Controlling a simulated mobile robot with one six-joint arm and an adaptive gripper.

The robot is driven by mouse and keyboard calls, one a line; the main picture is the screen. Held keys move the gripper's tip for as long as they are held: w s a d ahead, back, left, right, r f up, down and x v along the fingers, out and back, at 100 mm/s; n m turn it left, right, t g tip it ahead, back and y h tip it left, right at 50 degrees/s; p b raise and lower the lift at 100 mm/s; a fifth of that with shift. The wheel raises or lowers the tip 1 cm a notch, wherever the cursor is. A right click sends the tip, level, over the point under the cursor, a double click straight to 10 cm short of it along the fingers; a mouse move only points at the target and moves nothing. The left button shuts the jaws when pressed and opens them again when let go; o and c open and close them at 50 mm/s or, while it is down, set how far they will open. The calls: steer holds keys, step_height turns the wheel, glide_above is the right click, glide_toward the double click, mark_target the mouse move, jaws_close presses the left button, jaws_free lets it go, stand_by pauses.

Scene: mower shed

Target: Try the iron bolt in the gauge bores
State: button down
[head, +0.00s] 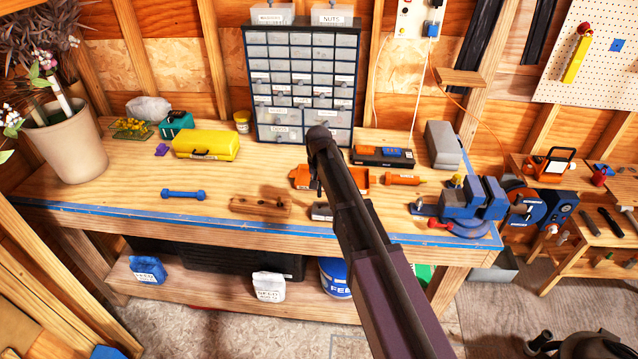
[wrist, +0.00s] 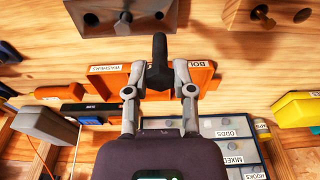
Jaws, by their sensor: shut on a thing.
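My gripper (wrist: 159,77) is shut on the dark iron bolt (wrist: 158,50) in the wrist view. The bolt's shank points toward the top of that picture, and its wider end is between the fingertips. A grey metal block (wrist: 148,20) with round bores lies at the top of the wrist view, apart from the bolt. It shows partly in the head view (head: 319,212), beside my arm. A wooden block (wrist: 285,5) with holes is at the top right; a dark bolt-like piece shows at one hole. In the head view this block (head: 245,206) is left of the metal one.
An orange tray (wrist: 100,80) labelled washers and bolts lies beneath the gripper. Behind it stands a labelled drawer cabinet (head: 300,75). A blue vise (head: 470,200) is at the bench's right, a blue dumbbell-shaped piece (head: 183,195) and yellow case (head: 206,146) at left.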

mark_target(319, 196)
steer(key=shift+f+b, duration=2.1)
steer(key=shift+f, duration=0.25)
steer(key=shift+f, duration=0.25)
stand_by(1.0)
steer(key=shift+r, duration=0.35)
stand_by(3.5)
steer(key=shift+r+p, duration=2.45)
steer(key=shift+p, duration=0.1)
